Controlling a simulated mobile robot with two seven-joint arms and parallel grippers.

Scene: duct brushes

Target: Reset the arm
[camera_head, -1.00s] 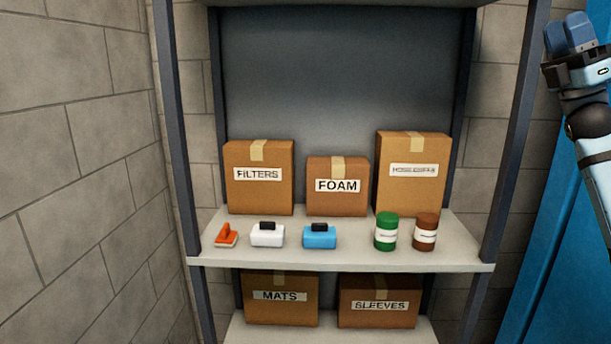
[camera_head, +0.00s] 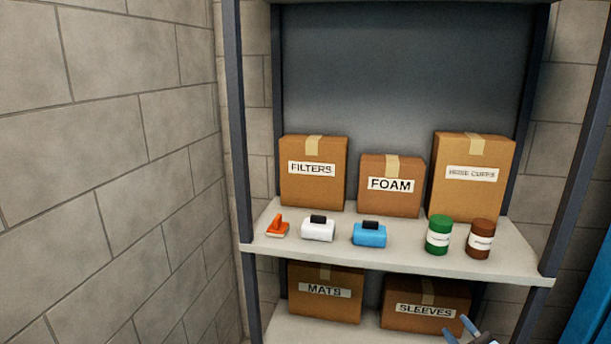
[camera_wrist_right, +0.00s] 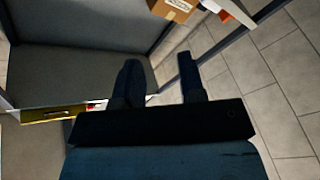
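My right gripper (camera_head: 458,330) shows at the bottom edge of the head view, right of centre, in front of the lower shelf and the SLEEVES box (camera_head: 426,304). Only its finger tips and a bit of its body show there. In the right wrist view the two dark fingers of the right gripper (camera_wrist_right: 159,78) stand apart with nothing between them, so it is open and empty. My left gripper and arm are not in the head view.
The shelf unit (camera_head: 390,266) has dark posts. A block wall (camera_head: 110,180) stands left.

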